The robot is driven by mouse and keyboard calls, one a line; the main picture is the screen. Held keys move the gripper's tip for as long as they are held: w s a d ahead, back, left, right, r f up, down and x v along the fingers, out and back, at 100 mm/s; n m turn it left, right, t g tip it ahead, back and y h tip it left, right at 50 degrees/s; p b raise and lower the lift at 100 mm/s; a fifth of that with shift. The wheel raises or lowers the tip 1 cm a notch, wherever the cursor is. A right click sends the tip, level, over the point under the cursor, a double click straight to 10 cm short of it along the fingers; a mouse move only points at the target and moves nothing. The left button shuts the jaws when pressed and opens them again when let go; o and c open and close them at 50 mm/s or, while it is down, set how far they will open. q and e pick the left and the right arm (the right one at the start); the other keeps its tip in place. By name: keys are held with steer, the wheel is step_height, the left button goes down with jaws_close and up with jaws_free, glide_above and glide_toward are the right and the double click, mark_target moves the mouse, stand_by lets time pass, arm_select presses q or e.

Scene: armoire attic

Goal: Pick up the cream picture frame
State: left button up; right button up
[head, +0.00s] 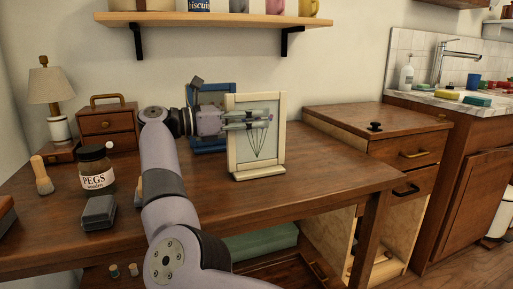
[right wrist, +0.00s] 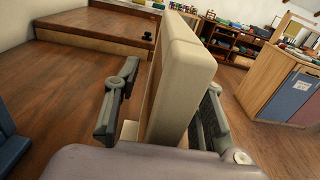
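The cream picture frame (head: 233,160) stands upright on the wooden table, with a drawing in its pane and a small foot below. My right gripper (head: 250,120) reaches it from the left at mid-height. In the right wrist view the cream frame (right wrist: 182,80) appears edge-on between the two fingers of the right gripper (right wrist: 165,110). A clear gap shows between the left finger and the frame; the right finger is close to the other face, and contact there cannot be told. My left gripper is not in view.
A blue frame (head: 208,146) stands behind my right gripper on the table (head: 315,173). A peg jar (head: 96,170), a grey box (head: 98,212), a brush (head: 41,176), a lamp (head: 50,87) and a small drawer chest (head: 107,124) are at left. A shelf (head: 215,19) hangs above.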

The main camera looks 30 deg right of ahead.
steer(key=shift+s+d+r, duration=0.1)
steer(key=shift+s+d, duration=0.05)
steer(key=shift+d, duration=0.25)
steer(key=shift+c, duration=0.2)
jaws_close()
stand_by(0.7)
